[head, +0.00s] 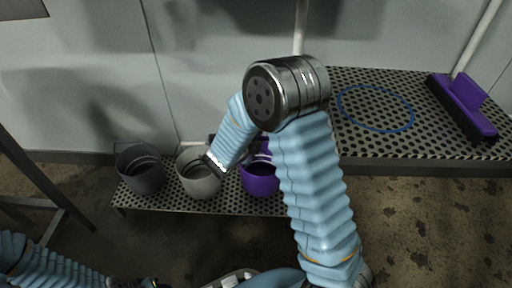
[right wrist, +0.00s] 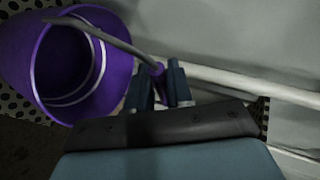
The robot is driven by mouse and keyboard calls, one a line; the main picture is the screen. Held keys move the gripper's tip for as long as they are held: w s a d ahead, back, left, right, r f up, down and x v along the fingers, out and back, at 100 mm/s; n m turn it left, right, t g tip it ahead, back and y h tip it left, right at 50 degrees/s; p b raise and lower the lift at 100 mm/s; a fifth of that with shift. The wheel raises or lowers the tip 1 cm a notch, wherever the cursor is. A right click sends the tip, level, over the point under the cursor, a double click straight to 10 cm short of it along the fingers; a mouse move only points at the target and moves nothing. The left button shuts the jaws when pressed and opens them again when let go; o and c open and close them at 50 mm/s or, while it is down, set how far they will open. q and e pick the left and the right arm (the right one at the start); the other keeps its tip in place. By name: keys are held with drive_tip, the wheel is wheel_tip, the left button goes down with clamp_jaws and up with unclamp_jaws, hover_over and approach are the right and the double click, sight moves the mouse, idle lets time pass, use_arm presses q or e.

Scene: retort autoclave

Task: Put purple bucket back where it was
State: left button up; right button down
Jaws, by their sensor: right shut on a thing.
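The purple bucket (head: 260,180) is at the right end of a low perforated shelf in the head view, partly covered by my right arm. I cannot tell whether it rests on the shelf or hangs just above it. In the right wrist view the bucket (right wrist: 115,70) is at upper left, mouth visible, with its grey curved handle reaching my right gripper (right wrist: 158,88). That gripper is shut on the purple grip of the handle. My left arm enters at lower left in the head view; its gripper (head: 132,284) is at the bottom edge, mostly cut off.
A dark grey bucket (head: 141,173) and a light grey bucket (head: 200,180) stand on the low shelf (head: 155,205), left of the purple one. A higher perforated platform (head: 430,100) at right bears a blue ring outline (head: 375,128) and a purple broom head (head: 465,110). The wall is close behind.

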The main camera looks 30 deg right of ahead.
drive_tip(key=shift+f+b, duration=0.3)
drive_tip(key=shift+f, duration=1.2)
drive_tip(key=shift+f, duration=0.15)
drive_tip(key=c, duration=1)
unclamp_jaws()
